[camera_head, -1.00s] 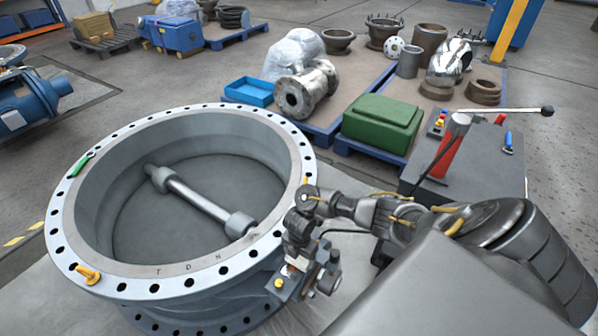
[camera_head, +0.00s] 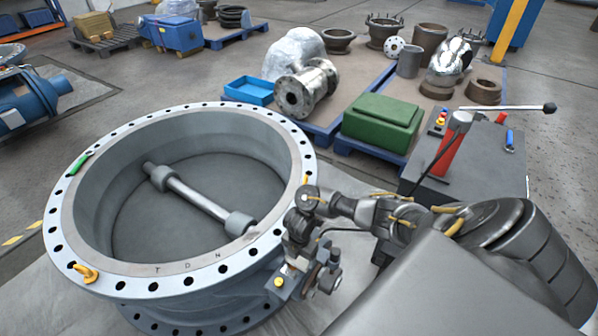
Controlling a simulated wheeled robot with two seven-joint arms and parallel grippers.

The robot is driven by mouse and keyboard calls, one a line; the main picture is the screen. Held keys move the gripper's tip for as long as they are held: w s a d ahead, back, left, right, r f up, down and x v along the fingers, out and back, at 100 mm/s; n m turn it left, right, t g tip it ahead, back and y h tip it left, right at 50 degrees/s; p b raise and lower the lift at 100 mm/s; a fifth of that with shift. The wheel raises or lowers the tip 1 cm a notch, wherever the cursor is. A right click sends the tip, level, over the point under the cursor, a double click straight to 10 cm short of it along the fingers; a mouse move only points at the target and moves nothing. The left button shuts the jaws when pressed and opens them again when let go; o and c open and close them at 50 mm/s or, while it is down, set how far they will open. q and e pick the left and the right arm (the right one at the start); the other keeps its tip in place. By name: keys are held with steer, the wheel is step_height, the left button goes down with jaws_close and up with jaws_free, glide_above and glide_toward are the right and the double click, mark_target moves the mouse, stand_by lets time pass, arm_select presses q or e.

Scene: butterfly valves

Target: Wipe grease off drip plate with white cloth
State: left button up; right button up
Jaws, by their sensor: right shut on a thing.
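A large grey butterfly valve body (camera_head: 85,215) with a drilled flange lies face up at the left. Its shaft (camera_head: 200,203) crosses the opening. My right gripper (camera_head: 298,283) points down just outside the flange's lower right edge. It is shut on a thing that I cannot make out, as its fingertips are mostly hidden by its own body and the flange. I see no white cloth that I can pick out, and neither drip plate nor grease shows clearly. My left gripper is not in view.
A dark cart (camera_head: 480,160) with a long lever handle stands right of the valve, close behind my right arm. Beyond are a green box (camera_head: 382,120), a blue tray (camera_head: 249,90) and several metal fittings on pallets. A blue motor (camera_head: 32,100) is at the left.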

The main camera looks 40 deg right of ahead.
mark_target(295, 265)
steer(key=shift+f+b, duration=0.35)
steer(key=shift+f, duration=0.2)
steer(key=shift+a+r, duration=0.1)
steer(key=shift+s+a+p, duration=0.1)
steer(key=shift+a+p, duration=0.25)
steer(key=shift+p, duration=0.1)
steer(key=shift+s+a+r, duration=0.1)
steer(key=shift+a, duration=0.15)
steer(key=shift+s+a+f+p, duration=0.1)
steer(key=shift+s+a+p, duration=0.1)
steer(key=shift+a, duration=0.2)
steer(key=shift+s+a+f+p, duration=0.1)
steer(key=shift+a+p, duration=0.1)
steer(key=shift+a, duration=0.15)
steer(key=shift+d, duration=0.1)
